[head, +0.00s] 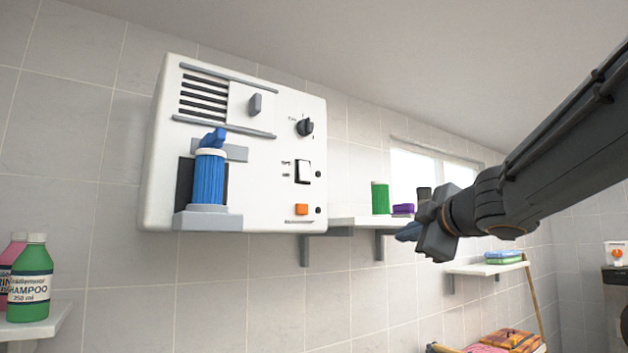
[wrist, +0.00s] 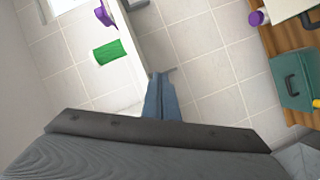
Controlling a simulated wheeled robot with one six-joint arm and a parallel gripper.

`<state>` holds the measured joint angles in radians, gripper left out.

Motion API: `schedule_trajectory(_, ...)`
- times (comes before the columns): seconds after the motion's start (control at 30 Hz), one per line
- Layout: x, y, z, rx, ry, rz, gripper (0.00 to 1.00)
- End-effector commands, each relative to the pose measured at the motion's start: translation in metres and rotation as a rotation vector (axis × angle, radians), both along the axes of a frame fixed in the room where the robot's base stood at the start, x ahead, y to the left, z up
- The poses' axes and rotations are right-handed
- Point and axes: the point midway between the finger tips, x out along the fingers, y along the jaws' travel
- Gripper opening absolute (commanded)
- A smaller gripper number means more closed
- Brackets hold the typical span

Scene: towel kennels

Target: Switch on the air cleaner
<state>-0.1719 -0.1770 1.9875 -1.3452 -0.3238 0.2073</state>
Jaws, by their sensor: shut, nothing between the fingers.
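The air cleaner (head: 255,195) is a white box on the tiled wall, left of centre in the head view. Its face carries a dark rotary knob (head: 305,127), a white rocker switch (head: 302,171) in a black frame, an orange button (head: 301,209) and small dark lamps. A blue ribbed cartridge (head: 209,178) stands on its grey ledge at the left. A grey slider handle (head: 255,104) sits beside the vent slots. My gripper (head: 408,232) is shut and empty, right of the air cleaner and apart from it. Its fingers show in the wrist view (wrist: 160,95).
A wall shelf (head: 345,224) right of the air cleaner holds a green cylinder (head: 380,198) and a purple item (head: 403,209). Shampoo bottles (head: 31,280) stand on a shelf at lower left. Another shelf (head: 487,268) holds folded towels. The space before the air cleaner looks clear.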

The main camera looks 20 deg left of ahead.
Motion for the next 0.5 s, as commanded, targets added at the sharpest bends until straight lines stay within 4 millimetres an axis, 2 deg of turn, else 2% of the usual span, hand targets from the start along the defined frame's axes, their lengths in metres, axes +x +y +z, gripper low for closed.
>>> schedule_trajectory(0.03,-0.017,0.022,0.046,-0.057,-0.081,0.091,0.00)
schedule_trajectory(0.1,-0.040,0.047,0.087,-0.139,-0.166,0.203,0.00)
schedule_trajectory(0.2,-0.069,0.070,0.125,-0.242,-0.250,0.320,0.00)
schedule_trajectory(0.3,-0.090,0.083,0.146,-0.318,-0.298,0.393,0.00)
schedule_trajectory(0.5,-0.104,0.089,0.157,-0.376,-0.326,0.441,0.00)
